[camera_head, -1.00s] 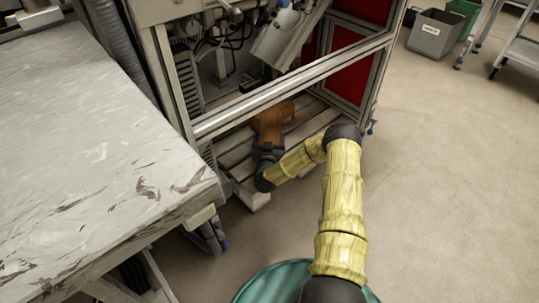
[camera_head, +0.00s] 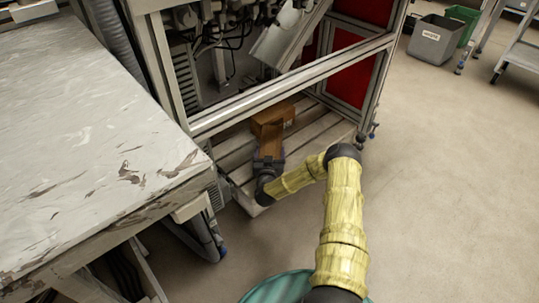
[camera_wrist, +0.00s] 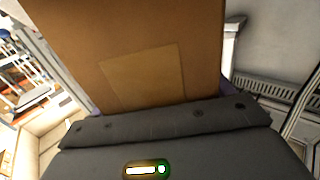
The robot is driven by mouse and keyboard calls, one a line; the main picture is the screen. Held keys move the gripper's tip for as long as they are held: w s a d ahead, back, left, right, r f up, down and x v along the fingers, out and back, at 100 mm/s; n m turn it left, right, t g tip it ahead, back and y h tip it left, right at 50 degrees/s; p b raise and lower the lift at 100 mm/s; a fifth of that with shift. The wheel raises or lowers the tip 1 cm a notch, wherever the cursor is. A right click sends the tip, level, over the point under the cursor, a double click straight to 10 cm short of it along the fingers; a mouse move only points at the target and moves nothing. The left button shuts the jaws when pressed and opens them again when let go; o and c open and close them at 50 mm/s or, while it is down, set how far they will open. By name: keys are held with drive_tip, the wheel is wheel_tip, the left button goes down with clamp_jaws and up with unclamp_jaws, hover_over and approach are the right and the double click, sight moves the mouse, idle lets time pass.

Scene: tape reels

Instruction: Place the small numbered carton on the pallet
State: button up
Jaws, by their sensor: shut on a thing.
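A brown carton (camera_head: 270,142) is at the end of my arm, low inside the metal-framed machine and over the slatted pallet (camera_head: 235,158). My gripper (camera_head: 268,161) is shut on it. In the wrist view the carton (camera_wrist: 150,40) fills the upper middle, with a paler square patch on its face; no number can be read. My gripper (camera_wrist: 170,122) lies across its lower edge there. A wider brown box shape (camera_head: 273,113) shows just beyond the held carton; I cannot tell whether it is a second carton. The held carton's underside and any contact with the pallet are hidden.
A metal frame bar (camera_head: 290,88) crosses above the pallet. A worn grey table (camera_head: 90,150) stands to the left. Pallet slats to the right (camera_head: 325,130) are bare. Grey (camera_head: 435,40) and green bins stand at the back right on open floor.

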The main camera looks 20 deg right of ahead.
drive_tip(key=o, duration=1.7)
drive_tip(key=shift+o, duration=0.2)
drive_tip(key=shift+s+a+r, duration=0.1)
drive_tip(key=shift+s+a, duration=0.05)
drive_tip(key=shift+s, duration=0.05)
drive_tip(key=p+v, duration=0.6)
drive_tip(key=v, duration=0.5)
drive_tip(key=shift+s, duration=0.25)
drive_tip(key=shift+a, duration=0.15)
